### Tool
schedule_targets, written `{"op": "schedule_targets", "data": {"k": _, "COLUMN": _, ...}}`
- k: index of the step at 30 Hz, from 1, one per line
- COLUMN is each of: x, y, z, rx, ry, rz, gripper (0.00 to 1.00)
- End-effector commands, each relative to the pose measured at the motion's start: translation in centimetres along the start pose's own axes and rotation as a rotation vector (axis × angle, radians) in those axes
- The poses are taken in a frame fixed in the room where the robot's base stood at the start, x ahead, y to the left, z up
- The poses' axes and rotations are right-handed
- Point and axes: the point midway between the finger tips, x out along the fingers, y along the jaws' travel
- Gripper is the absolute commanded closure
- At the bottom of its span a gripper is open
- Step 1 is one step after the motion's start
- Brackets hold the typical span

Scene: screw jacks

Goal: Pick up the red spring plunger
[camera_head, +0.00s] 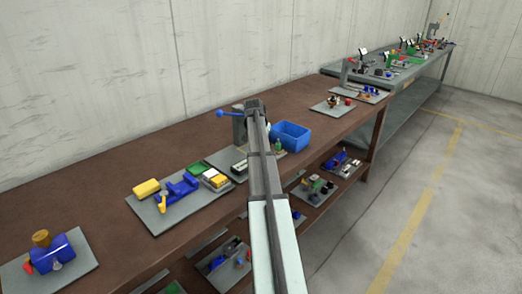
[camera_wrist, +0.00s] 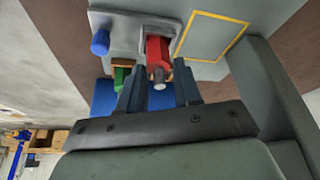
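The red spring plunger (camera_wrist: 158,50) shows in the wrist view, with a grey tip toward the camera. It is on a grey fixture (camera_wrist: 122,22). My gripper (camera_wrist: 159,70) is open, with one finger on each side of the plunger's near end. A small gap shows between each finger and the plunger; whether the fingers overlap it in depth is hard to tell. In the head view my arm reaches over the table and hides the plunger.
A blue knob (camera_wrist: 100,42) is left of the plunger; a green part (camera_wrist: 121,77) is near the left finger. In the head view a blue bin (camera_head: 291,136) stands right of my arm. Boards with tools (camera_head: 172,204) lie on the brown table (camera_head: 115,190).

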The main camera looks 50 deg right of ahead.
Motion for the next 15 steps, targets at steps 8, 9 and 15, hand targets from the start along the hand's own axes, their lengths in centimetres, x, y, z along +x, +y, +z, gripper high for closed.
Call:
{"op": "schedule_targets", "data": {"k": 8, "x": -0.01, "y": 0.00, "z": 0.00, "rx": 0.000, "ry": 0.000, "rz": 0.000, "gripper": 0.93}}
{"op": "schedule_targets", "data": {"k": 9, "x": -0.01, "y": 0.00, "z": 0.00, "rx": 0.000, "ry": 0.000, "rz": 0.000, "gripper": 0.97}}
{"op": "schedule_targets", "data": {"k": 15, "x": -0.02, "y": -0.01, "z": -0.02, "rx": 0.000, "ry": 0.000, "rz": 0.000, "gripper": 1.00}}
